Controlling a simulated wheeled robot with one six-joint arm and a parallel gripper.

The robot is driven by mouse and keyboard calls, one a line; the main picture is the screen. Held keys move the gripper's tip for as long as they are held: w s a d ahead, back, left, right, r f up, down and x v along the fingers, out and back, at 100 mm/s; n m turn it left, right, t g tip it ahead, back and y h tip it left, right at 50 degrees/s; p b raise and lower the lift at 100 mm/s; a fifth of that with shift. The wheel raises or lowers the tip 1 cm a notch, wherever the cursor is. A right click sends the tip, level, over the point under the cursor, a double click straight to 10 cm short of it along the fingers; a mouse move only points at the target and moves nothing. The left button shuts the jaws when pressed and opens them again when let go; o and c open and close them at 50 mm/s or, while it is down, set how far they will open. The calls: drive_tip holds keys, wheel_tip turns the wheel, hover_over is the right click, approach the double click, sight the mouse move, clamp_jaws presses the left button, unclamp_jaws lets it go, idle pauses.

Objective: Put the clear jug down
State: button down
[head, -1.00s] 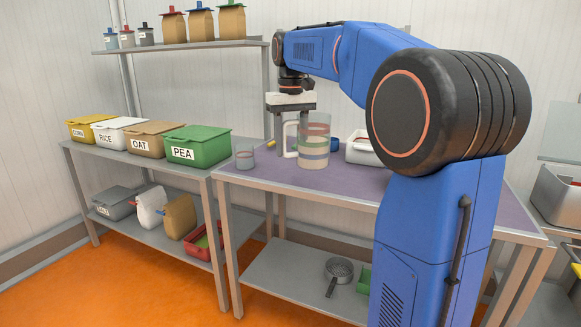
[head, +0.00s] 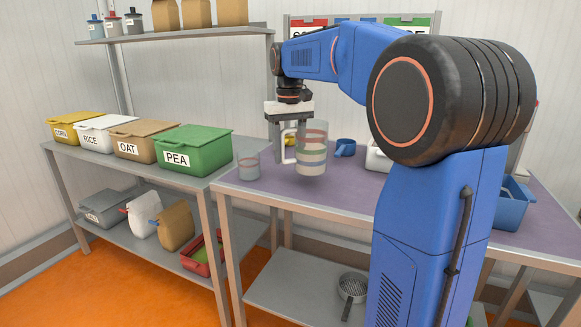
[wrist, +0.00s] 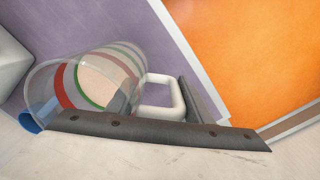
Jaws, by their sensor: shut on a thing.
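The clear jug (head: 312,150) has coloured bands and something pale inside. It is upright in the head view, over the purple tabletop (head: 262,198), with a faint shadow below it; I cannot tell for sure whether its base touches. My gripper (head: 285,140) is shut on the jug's white handle, on the jug's left side. In the wrist view the jug (wrist: 75,88) lies left of my gripper (wrist: 182,112), and its handle (wrist: 160,82) is between the dark jaws. The jug's far side is hidden.
A small clear cup (head: 248,165) stands left of the jug. A blue cup (head: 345,148) and a white container (head: 377,158) are behind and to the right. The green PEA bin (head: 193,150) is on the neighbouring table. Tabletop in front of the jug is clear.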

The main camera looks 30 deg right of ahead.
drive_tip(key=shift+f, duration=2.15)
drive_tip(key=shift+f, duration=0.15)
drive_tip(key=c, duration=0.9)
unclamp_jaws()
wheel_tip(320, 180, up, 12)
drive_tip(key=shift+r, duration=0.15)
